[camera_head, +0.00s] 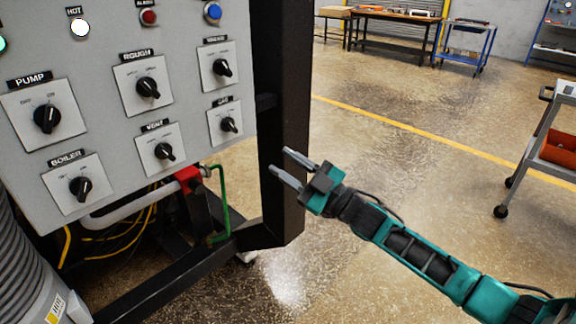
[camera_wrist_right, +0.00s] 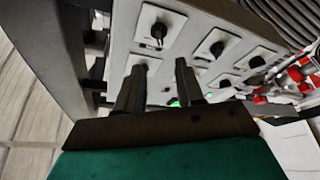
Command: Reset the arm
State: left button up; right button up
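My right arm (camera_head: 420,258) comes in from the lower right of the head view, teal and black. My right gripper (camera_head: 290,165) is open and empty, with its two fingers apart. The grey control panel (camera_head: 120,98) fills the left of the head view and carries several black rotary knobs. My left gripper is not in view.
The dark frame post (camera_head: 283,110) stands beside the panel. A red valve (camera_head: 188,178) and a green pipe (camera_head: 223,200) are below it. A cart (camera_head: 540,150) stands at the right edge, and a workbench (camera_head: 395,18) at the back. Open floor lies between.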

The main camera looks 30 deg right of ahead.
dwell(0.4)
jog(key=s+a+f+m+g+h, duration=0.2)
jog(key=s+f+m+h, duration=0.1)
jog(key=s+f, duration=0.4)
jog(key=s+a+f+m+g+h+p, duration=0.1)
jog(key=s+a+f+m+g+h, duration=0.1)
jog(key=s+f, duration=0.6)
jog(key=s+a+f+m+g+h+p, duration=0.1)
jog(key=s+a+f+m+g+h, duration=0.2)
jog(key=s+f, duration=0.4)
notch_tip(320, 180, down, 2)
jog(key=shift+s+f+m+g+h, duration=0.1)
jog(key=shift+s+m+g+h, duration=0.2)
jog(key=shift+m+h, duration=0.7)
